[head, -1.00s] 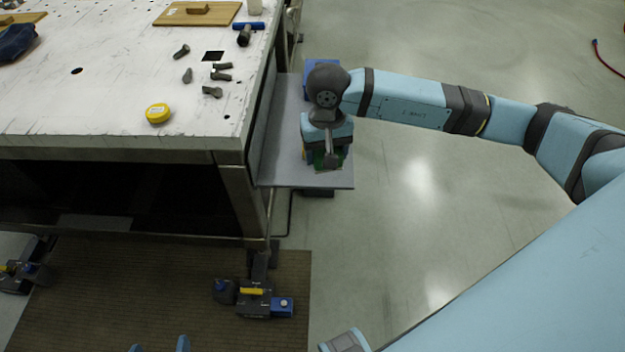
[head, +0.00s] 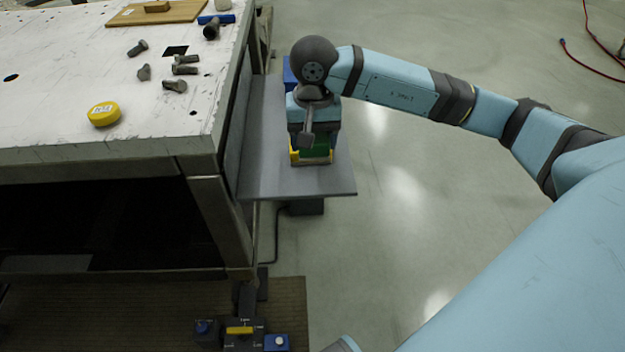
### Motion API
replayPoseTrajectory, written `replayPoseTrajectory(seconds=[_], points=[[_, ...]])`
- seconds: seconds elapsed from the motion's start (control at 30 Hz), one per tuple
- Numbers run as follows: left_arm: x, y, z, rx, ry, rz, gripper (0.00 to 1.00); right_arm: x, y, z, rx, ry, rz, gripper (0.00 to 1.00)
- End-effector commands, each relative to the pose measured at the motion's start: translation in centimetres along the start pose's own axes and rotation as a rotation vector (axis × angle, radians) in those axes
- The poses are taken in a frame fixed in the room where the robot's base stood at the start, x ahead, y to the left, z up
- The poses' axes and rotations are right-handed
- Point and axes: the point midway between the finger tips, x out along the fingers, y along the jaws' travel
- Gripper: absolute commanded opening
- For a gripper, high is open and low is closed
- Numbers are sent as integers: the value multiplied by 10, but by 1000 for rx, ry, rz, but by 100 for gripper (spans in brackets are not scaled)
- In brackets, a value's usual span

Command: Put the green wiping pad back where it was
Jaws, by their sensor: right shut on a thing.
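The green wiping pad (head: 315,146) shows low at my right gripper, over the grey side shelf (head: 270,182) of the table. My right gripper (head: 311,148) points down and is shut on the pad. Its wrist and fingers hide most of the pad from above. A yellow piece with a pale front edge (head: 295,157) shows just below and beside the pad. I cannot tell whether the pad touches it or the shelf. My left gripper is not in view.
A blue object (head: 290,72) stands behind my right wrist on the shelf. The white worktable (head: 60,130) to the left holds several dark bolts, a yellow tape measure (head: 104,114) and a wooden board (head: 180,12). The shelf's front end is bare.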

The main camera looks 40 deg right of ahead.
Motion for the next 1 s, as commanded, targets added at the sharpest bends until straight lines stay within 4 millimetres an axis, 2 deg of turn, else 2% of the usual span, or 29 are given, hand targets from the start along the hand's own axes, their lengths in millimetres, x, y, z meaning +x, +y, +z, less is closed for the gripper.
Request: replayPoseTrajectory(seconds=[0.03,0.1,0.23,0.47,0.73,1.0], points=[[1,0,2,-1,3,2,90,18,0,1,0,-4,3,41],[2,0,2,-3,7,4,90,35,0,1,0,-3,2,41],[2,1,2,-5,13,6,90,59,0,1,0,-3,1,41],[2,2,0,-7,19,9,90,75,0,0,-1,-1,0,41],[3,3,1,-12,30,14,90,112,0,0,-1,-1,0,41],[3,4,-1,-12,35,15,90,113,0,0,-1,1,0,41]])
